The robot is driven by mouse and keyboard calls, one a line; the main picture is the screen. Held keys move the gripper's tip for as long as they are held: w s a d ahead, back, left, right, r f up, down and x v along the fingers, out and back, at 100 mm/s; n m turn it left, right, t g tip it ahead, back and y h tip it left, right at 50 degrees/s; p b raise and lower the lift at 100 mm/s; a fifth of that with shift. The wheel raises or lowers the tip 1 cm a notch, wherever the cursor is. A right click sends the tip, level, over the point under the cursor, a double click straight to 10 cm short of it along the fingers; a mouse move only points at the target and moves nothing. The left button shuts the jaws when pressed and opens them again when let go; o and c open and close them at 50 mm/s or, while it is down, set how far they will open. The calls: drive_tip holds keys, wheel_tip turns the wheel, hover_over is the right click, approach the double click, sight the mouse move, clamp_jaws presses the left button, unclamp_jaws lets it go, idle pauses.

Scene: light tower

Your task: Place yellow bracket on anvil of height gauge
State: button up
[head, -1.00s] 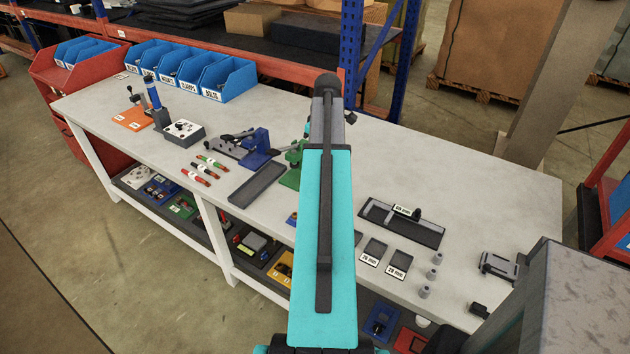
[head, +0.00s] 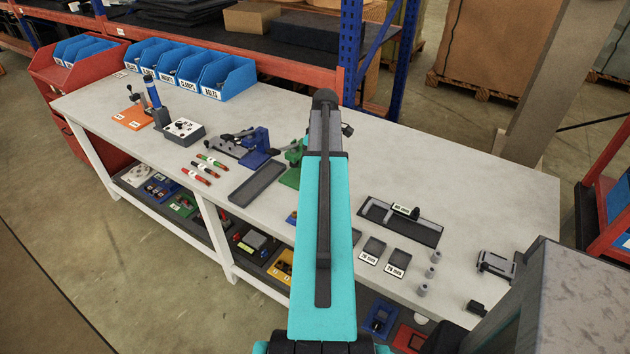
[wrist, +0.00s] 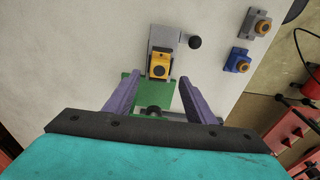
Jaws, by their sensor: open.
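A yellow part with a dark recess, which looks like the yellow bracket (wrist: 159,66), sits against a grey block (wrist: 165,38) with a black knob at its side in the wrist view. A green base (wrist: 131,88) lies below it. My gripper (wrist: 159,80) is open, its two purple fingers apart on either side, with the yellow part just beyond and between their tips. Contact cannot be told. In the head view the green fixture (head: 290,178) is partly hidden behind my arm, and the yellow part is not visible. I cannot make out the height gauge or its anvil for certain.
Blue (wrist: 238,60) and grey (wrist: 262,25) blocks with orange tops stand right of the fixture in the wrist view. In the head view, a blue clamp fixture (head: 255,147), an empty dark tray (head: 257,187) and a black slotted fixture (head: 425,232) share the bench (head: 460,180).

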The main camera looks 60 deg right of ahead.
drive_tip(key=shift+w+d+f+p, duration=0.15)
drive_tip(key=shift+f+p, duration=1.05)
drive_tip(key=shift+f, duration=1.3)
drive_tip(key=shift+c, duration=0.3)
clamp_jaws()
drive_tip(key=shift+w+r, duration=0.1)
drive_tip(key=shift+r, duration=0.1)
drive_tip(key=shift+r+b, duration=0.95)
drive_tip(key=shift+r, duration=0.4)
drive_tip(key=shift+s+a+r, duration=0.15)
drive_tip(key=shift+s+a, duration=0.05)
drive_tip(key=shift+a, duration=0.1)
drive_tip(key=s+a+r+b, duration=0.1)
drive_tip(key=s+a+b, duration=0.5)
drive_tip(key=a, duration=0.6)
drive_tip(key=shift+s+a+r+b, duration=0.25)
drive_tip(key=shift+s+r+b, duration=0.1)
drive_tip(key=shift+s, duration=1.05)
